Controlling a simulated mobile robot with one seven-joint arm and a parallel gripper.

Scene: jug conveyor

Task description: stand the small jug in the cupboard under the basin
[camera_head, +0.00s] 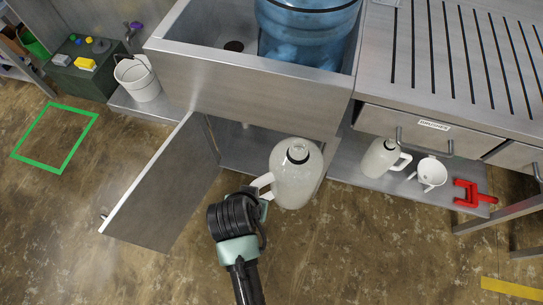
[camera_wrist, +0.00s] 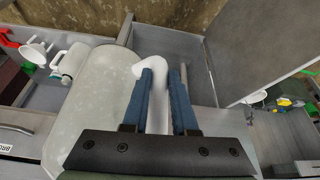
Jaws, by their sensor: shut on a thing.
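My gripper (camera_head: 266,198) is shut on the handle of a pale, translucent jug (camera_head: 298,178), held upright in front of the basin. In the wrist view the blue fingers (camera_wrist: 162,85) close around its white handle, and the jug's body (camera_wrist: 105,95) is left of them. The cupboard (camera_head: 240,152) under the basin stands open, its grey door (camera_head: 165,190) swung out to the left. The jug is in front of the opening's right side and hides part of it. The steel basin (camera_head: 240,95) is above. Another jug (camera_head: 378,160) stands on the low shelf to the right.
A white funnel-like cup (camera_head: 430,173) and a red tool (camera_head: 472,193) lie on the low shelf (camera_head: 410,192). A large blue bottle (camera_head: 305,35) sits in the basin. A white bucket (camera_head: 138,78) stands left of the basin. The floor in front is clear.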

